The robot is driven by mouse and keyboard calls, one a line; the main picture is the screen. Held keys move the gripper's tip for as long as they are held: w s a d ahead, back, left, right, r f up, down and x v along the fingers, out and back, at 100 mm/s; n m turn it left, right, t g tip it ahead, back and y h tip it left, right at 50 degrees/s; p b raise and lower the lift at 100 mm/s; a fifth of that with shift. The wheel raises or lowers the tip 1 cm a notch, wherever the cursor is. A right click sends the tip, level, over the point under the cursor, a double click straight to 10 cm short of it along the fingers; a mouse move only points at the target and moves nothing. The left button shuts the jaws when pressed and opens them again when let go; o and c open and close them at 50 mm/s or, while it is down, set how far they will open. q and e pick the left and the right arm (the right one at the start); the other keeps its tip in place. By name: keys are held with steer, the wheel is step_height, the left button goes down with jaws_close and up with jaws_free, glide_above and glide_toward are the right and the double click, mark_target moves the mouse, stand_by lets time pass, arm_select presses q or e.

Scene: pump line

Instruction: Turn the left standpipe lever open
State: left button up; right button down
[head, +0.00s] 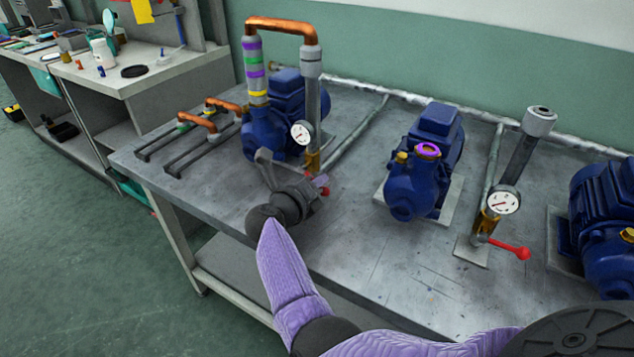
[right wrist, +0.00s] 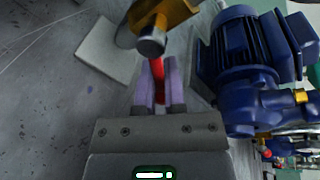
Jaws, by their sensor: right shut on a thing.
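The left standpipe (head: 311,95) is a grey upright pipe with a white gauge (head: 301,133) and a brass valve (head: 313,161) at its foot. Its red lever (head: 325,191) is mostly hidden by my right gripper (head: 317,182) in the head view. In the right wrist view, the red lever (right wrist: 157,72) runs from the brass valve body (right wrist: 165,12) down between the two purple fingers of my right gripper (right wrist: 157,80). The fingers are shut on it. My left gripper is not in view.
A blue pump (head: 264,133) with a copper pipe (head: 282,24) stands beside the left standpipe. Another blue pump (head: 425,170) is to the right. The right standpipe (head: 520,150) has its own red lever (head: 510,248) pointing right. The bench front (head: 350,265) is mostly clear.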

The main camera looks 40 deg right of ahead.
steer(key=shift+w+a+f+m+t+b, duration=0.15)
steer(key=shift+f+m+t+b, duration=0.15)
steer(key=shift+f+m+b, duration=0.25)
steer(key=shift+w+m, duration=0.15)
steer(key=shift+m, duration=0.3)
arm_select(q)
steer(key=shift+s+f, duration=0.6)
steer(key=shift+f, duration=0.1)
arm_select(e)
steer(key=shift+r, duration=0.15)
steer(key=c, duration=0.7)
jaws_free()
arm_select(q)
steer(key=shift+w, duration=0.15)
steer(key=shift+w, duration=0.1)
